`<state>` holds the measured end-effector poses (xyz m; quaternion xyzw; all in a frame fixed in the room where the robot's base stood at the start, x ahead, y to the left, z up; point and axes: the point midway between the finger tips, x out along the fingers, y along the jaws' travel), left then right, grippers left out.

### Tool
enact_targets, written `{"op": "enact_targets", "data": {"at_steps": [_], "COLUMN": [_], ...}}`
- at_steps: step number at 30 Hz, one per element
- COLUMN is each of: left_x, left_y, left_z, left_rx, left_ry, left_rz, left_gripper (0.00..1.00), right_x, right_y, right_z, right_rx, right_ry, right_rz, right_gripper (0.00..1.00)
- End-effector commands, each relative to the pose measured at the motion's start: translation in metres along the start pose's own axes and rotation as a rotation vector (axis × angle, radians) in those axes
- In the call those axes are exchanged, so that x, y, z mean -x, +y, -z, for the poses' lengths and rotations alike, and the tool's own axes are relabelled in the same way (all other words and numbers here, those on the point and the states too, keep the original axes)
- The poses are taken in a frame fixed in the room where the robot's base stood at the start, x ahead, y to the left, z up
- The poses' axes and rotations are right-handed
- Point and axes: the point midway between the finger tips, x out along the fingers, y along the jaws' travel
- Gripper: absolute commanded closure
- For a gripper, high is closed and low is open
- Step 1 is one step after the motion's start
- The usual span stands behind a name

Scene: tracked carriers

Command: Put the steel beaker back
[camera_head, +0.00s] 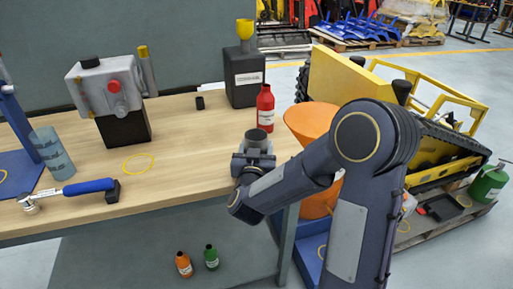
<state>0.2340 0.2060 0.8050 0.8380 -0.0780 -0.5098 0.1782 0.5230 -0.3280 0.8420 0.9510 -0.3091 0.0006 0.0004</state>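The steel beaker (258,141) is a small dark grey cup, upright with its open top up, at the right end of the wooden workbench (200,150). My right gripper (254,161) is at the beaker, its fingers around the lower part and apparently shut on it. The arm comes in from the right. The beaker's underside is hidden by the gripper, so I cannot tell whether it touches the bench. A yellow ring outline (138,163) marks an empty spot on the bench, left of the beaker. My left gripper is not in view.
A red bottle (265,108) stands just behind the beaker, with a dark canister (244,78) behind it. A grey machine (112,92), a banded grey-blue cylinder (51,153) and a blue-handled wrench (80,188) are left. An orange cone (312,122) and yellow tracked carrier (350,78) are right.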

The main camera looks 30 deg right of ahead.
Motion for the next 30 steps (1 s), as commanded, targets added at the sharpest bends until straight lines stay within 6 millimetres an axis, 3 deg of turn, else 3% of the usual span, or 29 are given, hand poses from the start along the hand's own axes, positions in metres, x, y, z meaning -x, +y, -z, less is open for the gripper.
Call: {"op": "enact_targets", "data": {"at_steps": [4,15,30], "left_x": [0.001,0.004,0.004], "left_y": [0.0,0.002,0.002], "left_z": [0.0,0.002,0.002], "left_rx": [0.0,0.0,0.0], "left_ry": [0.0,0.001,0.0], "left_rz": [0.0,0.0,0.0], "left_gripper": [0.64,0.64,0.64], "right_x": [0.0,0.003,0.101], "right_y": [0.0,-0.001,-0.002], "right_z": [0.001,0.005,0.004], "right_rx": [0.0,0.0,-0.001], "right_ry": [0.0,-0.001,0.0], "right_rz": [0.0,0.002,0.006], "right_gripper": [0.26,0.26,0.26]}}
